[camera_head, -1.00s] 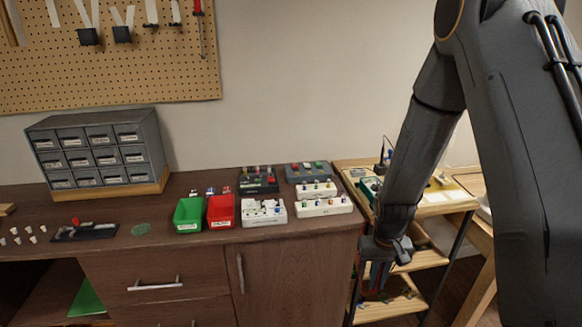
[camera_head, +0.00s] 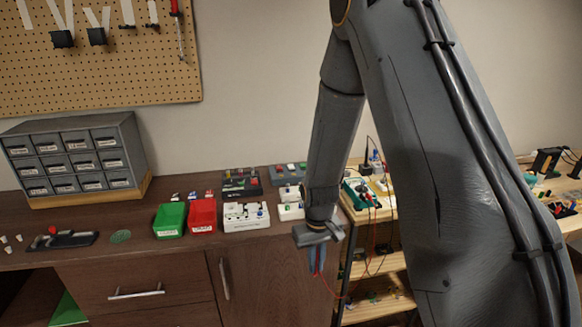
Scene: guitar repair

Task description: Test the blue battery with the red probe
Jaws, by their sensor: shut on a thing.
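My gripper (camera_head: 317,262) points down in front of the dark wooden cabinet. It is shut on the red probe (camera_head: 318,268), mostly hidden between the fingers. A thin red lead (camera_head: 337,299) hangs below it and curves toward the shelf at the right. A teal meter (camera_head: 358,193) with red and dark parts sits on that shelf's top. A small blue-topped piece (camera_head: 261,212) stands in a white holder block (camera_head: 243,222) on the counter. It is too small to tell whether it is the blue battery.
A green bin (camera_head: 169,221) and a red bin (camera_head: 202,217) stand on the counter (camera_head: 140,255), left of the holder. Dark blocks with coloured pieces (camera_head: 240,183) lie behind. A grey drawer cabinet (camera_head: 75,157) stands at the left. My arm hides much of the right side.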

